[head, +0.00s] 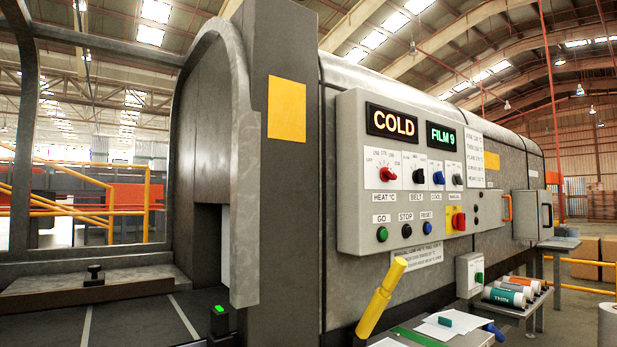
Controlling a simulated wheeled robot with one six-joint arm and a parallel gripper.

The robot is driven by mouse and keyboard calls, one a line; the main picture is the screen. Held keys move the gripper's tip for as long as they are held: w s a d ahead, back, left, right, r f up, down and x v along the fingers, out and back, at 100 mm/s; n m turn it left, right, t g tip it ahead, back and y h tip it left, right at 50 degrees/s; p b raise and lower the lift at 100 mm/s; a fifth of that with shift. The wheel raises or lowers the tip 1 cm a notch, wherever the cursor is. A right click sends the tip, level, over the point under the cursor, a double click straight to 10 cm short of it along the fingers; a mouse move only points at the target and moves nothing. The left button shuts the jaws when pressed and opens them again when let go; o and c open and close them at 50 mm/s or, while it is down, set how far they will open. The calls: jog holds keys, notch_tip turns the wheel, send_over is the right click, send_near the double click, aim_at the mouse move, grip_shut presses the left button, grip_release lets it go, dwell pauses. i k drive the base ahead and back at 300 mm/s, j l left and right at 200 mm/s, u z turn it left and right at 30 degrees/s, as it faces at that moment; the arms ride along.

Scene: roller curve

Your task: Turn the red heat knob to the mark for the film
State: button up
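The red heat knob (388,174) sits on a white dial plate (381,160) marked with small temperature numbers, above the label HEAT °C (383,198). The marks and the knob's exact pointing are too small to read surely. The grey control panel (350,140) carries an orange display reading COLD (391,123) and a green display reading FILM 9 (441,136). A white printed chart (475,150) to their right has lines too small to read. My gripper is not in view, and nothing touches the knob.
Black, blue and grey knobs sit right of the red one. Green GO (382,234), black STOP (406,231) and blue RESET (427,228) buttons lie below. A yellow handle (382,297) slants up below the panel. Film rolls (504,297) lie on a shelf at lower right.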

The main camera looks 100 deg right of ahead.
aim_at(387, 175)
jog(key=k+j, duration=0.1)
jog(key=k, duration=1.5)
jog(key=k+z, duration=0.4)
jog(key=k, duration=0.15)
jog(key=k+l+z, duration=0.2)
jog(key=k+z, duration=0.2)
jog(key=k, duration=0.15)
jog(key=z, duration=2.3)
